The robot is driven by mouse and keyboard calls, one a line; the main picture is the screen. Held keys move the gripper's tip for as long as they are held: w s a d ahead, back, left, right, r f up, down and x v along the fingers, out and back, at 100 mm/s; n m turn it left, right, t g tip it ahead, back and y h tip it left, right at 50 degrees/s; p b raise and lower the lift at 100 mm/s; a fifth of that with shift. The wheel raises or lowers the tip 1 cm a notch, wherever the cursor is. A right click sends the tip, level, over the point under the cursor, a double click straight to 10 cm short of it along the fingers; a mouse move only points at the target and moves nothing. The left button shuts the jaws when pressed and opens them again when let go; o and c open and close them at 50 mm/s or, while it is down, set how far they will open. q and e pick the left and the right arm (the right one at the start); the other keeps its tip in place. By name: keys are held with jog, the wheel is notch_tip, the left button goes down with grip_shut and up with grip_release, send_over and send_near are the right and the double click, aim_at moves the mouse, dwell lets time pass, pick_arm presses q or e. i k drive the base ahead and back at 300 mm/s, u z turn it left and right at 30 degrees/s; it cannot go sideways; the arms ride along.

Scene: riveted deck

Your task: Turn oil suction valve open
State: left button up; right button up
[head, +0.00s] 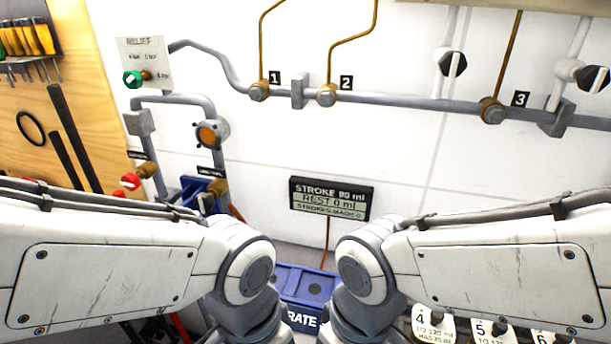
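No label that I can read says oil suction, so I cannot tell which valve it is. A red-knobbed valve (131,181) with a brass body sits on the left pipe, under a small dark label. A second brass valve (214,188) with a dark knob sits on the pipe to its right, under another small label, partly hidden by my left arm. A green-knobbed valve (133,79) sits on a white plate higher up. Both my arms reach in across the lower picture and bend downward near the middle. Neither gripper's fingers show.
A grey pipe (400,102) runs along the white wall with brass fittings numbered 1 to 3. A display (331,198) reads "STROKE 90 ml". A blue crate (305,283) lies below between my arms. Numbered containers (432,325) stand lower right. A wooden tool board (50,80) is left.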

aim_at(131, 181)
jog(key=k, duration=1.3)
jog(key=u, duration=0.6)
jog(key=i, duration=1.3)
jog(key=u, duration=0.1)
